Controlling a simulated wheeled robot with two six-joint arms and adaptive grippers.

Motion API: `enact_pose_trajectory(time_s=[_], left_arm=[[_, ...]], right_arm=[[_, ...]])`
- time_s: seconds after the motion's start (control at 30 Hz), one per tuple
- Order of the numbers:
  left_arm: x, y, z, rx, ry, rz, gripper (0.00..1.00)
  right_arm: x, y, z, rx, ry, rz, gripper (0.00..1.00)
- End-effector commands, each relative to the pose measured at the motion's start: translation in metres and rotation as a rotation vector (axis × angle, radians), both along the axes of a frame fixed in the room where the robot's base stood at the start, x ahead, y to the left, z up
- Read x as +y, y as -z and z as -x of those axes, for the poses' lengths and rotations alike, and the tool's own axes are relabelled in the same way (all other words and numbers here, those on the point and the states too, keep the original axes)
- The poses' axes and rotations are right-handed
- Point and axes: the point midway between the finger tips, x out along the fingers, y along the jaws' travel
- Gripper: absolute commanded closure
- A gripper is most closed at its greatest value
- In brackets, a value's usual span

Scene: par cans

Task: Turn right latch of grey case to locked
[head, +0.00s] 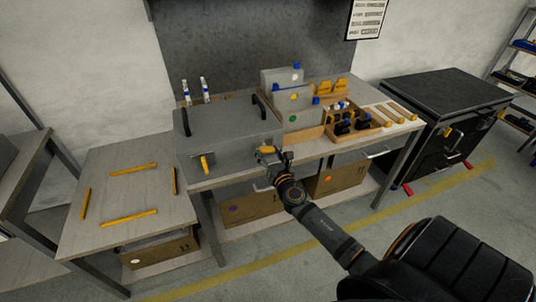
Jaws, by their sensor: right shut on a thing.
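The grey case (228,133) lies on the workbench, with a black handle at each end of its top. Its left latch (205,164) is yellow and hangs on the front face, pointing roughly downward. The right latch (266,150) is yellow and lies at the right end of the front face, partly hidden by my gripper. My right gripper (273,155) is at the right latch and shut on it. Its fingers are small in the picture, so the exact latch angle is hard to tell. My left gripper is not in view.
A wooden tray (326,135) with dark items stands right of the case, with grey boxes (283,78) behind. A low table (100,176) with yellow strips is at left. A dark cabinet (445,98) stands at right. Cardboard boxes (253,208) sit below the bench.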

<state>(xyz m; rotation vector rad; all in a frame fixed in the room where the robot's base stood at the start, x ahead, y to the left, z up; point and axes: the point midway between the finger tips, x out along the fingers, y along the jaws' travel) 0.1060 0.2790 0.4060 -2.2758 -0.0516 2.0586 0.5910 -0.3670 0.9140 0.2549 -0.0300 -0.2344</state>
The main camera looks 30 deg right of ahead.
Motion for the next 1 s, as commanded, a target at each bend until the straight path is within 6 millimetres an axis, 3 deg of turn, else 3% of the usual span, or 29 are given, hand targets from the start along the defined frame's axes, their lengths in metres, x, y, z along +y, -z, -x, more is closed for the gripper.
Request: enact_pose_trajectory(time_s=[1.0], left_arm=[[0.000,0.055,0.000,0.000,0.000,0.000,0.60]], right_arm=[[-0.003,0.005,0.001,-0.224,-0.002,-0.930,0.71]])
